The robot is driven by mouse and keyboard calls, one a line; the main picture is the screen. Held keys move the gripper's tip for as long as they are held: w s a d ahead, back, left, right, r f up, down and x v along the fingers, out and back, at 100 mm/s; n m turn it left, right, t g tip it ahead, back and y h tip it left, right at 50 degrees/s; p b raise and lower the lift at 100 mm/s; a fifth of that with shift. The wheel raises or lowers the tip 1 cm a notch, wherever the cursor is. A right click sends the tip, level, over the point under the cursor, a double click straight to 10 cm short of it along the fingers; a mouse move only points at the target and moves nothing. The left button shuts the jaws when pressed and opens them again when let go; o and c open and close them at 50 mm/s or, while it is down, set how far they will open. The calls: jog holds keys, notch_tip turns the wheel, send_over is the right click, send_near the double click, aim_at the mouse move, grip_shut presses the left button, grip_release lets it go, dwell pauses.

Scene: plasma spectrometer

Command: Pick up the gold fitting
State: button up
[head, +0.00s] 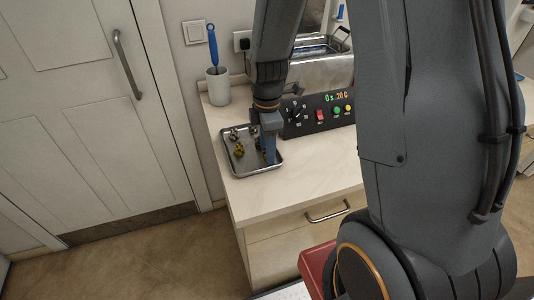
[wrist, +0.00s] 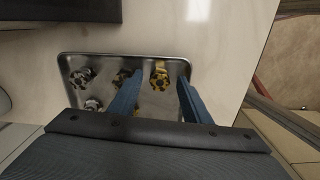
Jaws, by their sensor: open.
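A gold fitting (wrist: 159,80) with dark marks lies in the metal tray (wrist: 72,62). In the wrist view it shows in the gap between the two blue fingers of my gripper (wrist: 160,73). The fingers are apart and do not visibly touch it. A second brass-coloured fitting (wrist: 123,76) is partly hidden behind the left finger. In the head view my gripper (head: 269,158) points down over the right part of the tray (head: 251,174), and a yellowish fitting (head: 239,149) shows to its left.
Two silvery fittings (wrist: 80,77) (wrist: 92,104) lie at the tray's left side in the wrist view. A control panel (head: 318,115) and metal bath (head: 325,72) stand behind the tray. A white cup (head: 218,87) holds a blue-handled brush. The counter front (head: 285,190) is clear.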

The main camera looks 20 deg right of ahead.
jog(key=shift+c, duration=0.5)
grip_shut()
jog(key=shift+r, duration=0.1)
